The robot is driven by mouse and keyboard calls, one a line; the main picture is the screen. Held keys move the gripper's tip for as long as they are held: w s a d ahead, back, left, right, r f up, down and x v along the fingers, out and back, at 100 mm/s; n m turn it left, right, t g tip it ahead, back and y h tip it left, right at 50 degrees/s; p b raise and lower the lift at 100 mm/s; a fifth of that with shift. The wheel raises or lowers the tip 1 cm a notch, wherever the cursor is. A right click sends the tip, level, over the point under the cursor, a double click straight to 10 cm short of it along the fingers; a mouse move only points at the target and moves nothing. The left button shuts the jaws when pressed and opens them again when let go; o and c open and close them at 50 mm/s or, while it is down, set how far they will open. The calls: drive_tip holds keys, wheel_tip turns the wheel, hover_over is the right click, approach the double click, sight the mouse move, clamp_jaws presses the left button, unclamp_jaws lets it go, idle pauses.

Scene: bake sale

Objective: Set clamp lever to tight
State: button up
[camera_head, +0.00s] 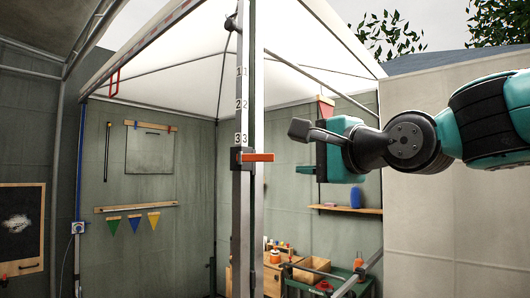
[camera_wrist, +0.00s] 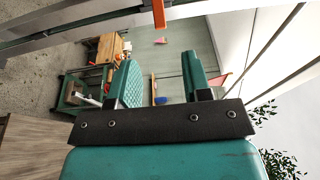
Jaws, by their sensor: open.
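The clamp lever (camera_head: 258,157) is an orange bar on a dark clamp block (camera_head: 237,160) around a grey upright post. It points right, roughly level, just below the number 3 marks. In the wrist view the orange lever (camera_wrist: 158,14) shows at the top edge, partly cut off. My gripper (camera_head: 322,158) is to the right of the lever at about its height, apart from it. In the wrist view my gripper (camera_wrist: 160,76) has its two teal fingers spread with nothing between them.
The numbered grey post (camera_head: 242,80) rises to the white canopy (camera_head: 170,65). Behind it are a wall shelf (camera_head: 345,209) with a blue item and a green workbench (camera_head: 310,290) with wooden boxes. A pale panel (camera_head: 450,225) stands below my arm. The space between lever and gripper looks clear.

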sight(267, 158)
drive_tip(key=p+x, duration=0.5)
drive_tip(key=x, duration=0.7)
drive_tip(key=shift+w+a, duration=0.4)
drive_tip(key=shift+w, duration=0.05)
clamp_jaws()
